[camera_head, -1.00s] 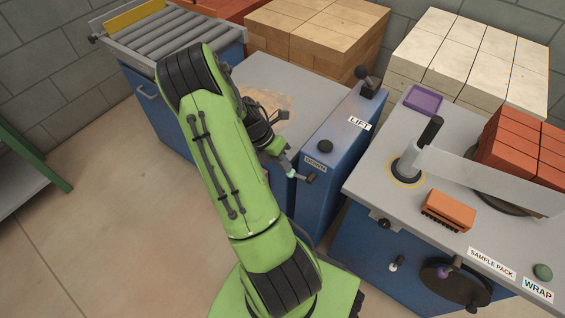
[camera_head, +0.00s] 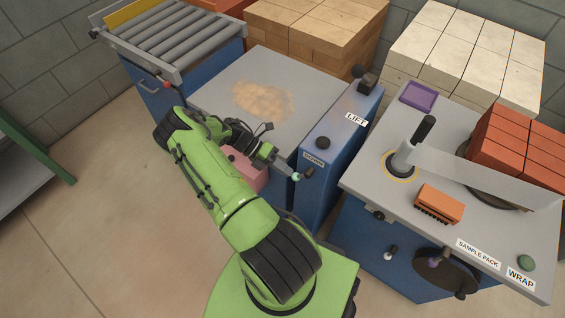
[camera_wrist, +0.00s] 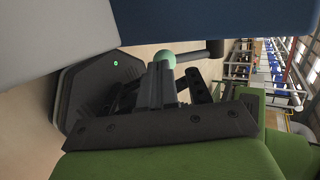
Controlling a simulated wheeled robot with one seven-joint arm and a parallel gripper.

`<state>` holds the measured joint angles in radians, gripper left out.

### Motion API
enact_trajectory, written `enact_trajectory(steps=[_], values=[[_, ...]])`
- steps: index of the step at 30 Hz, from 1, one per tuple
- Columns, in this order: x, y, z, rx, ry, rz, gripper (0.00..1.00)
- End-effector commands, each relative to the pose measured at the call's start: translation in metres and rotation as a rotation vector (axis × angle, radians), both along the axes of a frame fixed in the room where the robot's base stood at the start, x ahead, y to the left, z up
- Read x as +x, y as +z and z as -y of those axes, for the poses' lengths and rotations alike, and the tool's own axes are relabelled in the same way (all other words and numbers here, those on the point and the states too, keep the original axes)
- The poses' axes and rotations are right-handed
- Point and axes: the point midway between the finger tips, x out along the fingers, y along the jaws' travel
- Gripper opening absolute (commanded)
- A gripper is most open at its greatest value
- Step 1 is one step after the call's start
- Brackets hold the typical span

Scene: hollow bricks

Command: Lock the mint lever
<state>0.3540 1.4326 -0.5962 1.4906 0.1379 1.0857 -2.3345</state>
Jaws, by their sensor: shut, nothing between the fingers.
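The mint lever shows as a small round mint knob (camera_head: 296,177) at the front left edge of the blue lift cabinet in the head view. In the wrist view the mint knob (camera_wrist: 165,58) is at the tips of my fingers. A dark bar with a black end (camera_wrist: 214,48) shows just beside it. My gripper (camera_head: 288,171) is shut and empty. Its fingers (camera_wrist: 165,78) are up against or very near the mint knob; contact cannot be told. The lever's mount is mostly hidden.
The blue lift cabinet (camera_head: 327,165) carries a LIFT label and a black knob (camera_head: 323,143). A grey platform (camera_head: 220,95) lies behind my arm, with a pink block (camera_head: 247,172) below its edge. The wrap bench (camera_head: 360,182) stands to the right.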

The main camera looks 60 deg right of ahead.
Motion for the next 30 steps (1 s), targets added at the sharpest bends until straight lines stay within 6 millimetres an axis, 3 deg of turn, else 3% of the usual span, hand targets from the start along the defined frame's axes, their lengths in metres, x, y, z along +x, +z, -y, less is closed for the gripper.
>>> enact_trajectory(steps=[4, 9, 30], values=[[-0.006, -0.012, -0.001, 0.0, 0.0, -0.002, 0.0], [-0.014, -0.024, -0.002, 0.022, 0.003, -0.141, 0.0], [-0.038, -0.042, -0.006, 0.022, -0.001, -0.13, 0.0]])
